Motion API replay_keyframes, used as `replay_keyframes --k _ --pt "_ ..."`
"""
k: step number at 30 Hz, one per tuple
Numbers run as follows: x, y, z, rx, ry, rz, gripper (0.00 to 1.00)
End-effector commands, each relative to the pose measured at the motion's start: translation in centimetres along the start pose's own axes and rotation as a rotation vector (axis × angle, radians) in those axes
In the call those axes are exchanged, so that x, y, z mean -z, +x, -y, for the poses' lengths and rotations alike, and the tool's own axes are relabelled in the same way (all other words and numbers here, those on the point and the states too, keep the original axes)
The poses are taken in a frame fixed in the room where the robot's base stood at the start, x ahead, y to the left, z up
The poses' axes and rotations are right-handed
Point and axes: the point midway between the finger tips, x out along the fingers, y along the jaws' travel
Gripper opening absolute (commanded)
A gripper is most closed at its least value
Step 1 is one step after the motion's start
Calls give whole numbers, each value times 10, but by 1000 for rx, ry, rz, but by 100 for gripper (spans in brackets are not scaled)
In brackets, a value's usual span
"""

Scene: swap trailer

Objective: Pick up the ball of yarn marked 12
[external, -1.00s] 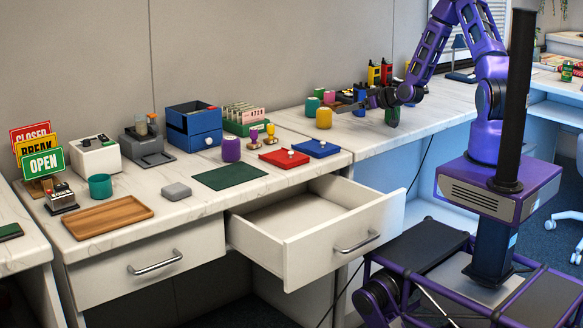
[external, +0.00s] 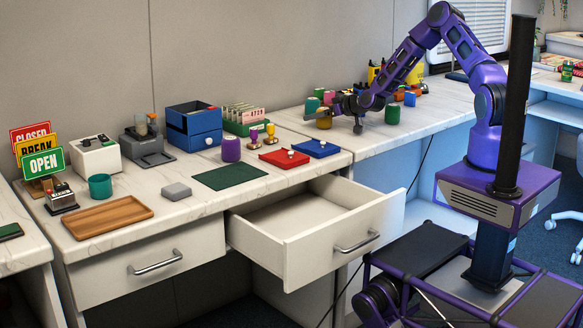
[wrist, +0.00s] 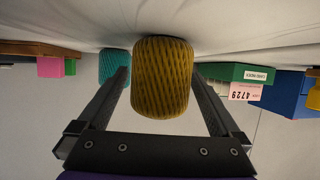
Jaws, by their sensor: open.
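A yellow ball of yarn (external: 324,121), shaped like a wound cylinder, stands on the right counter. It also shows in the wrist view (wrist: 162,85), between my open fingers and partly beyond their tips. My gripper (wrist: 160,74) is open, and I cannot tell whether either finger touches the yarn. In the external view my gripper (external: 337,104) is at the yellow yarn and hides part of it. A teal ball of yarn (external: 312,105) stands behind it; a green one (external: 392,114) and a purple one (external: 231,149) stand apart. No number 12 is readable on any ball.
An open drawer (external: 337,227) juts out below the left counter. Red (external: 284,158) and blue (external: 316,148) pads and two stamps (external: 262,137) lie left of the yellow yarn. A green card box (external: 243,124) stands farther back. The counter front right of the yarn is clear.

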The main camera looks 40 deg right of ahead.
Motion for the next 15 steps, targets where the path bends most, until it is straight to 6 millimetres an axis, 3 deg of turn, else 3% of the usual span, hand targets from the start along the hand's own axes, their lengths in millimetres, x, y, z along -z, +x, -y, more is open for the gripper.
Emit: replay_keyframes --k 9,15 --pt "0 5 -1 -1 0 0 98" --pt "0 5 -1 -1 0 0 62"
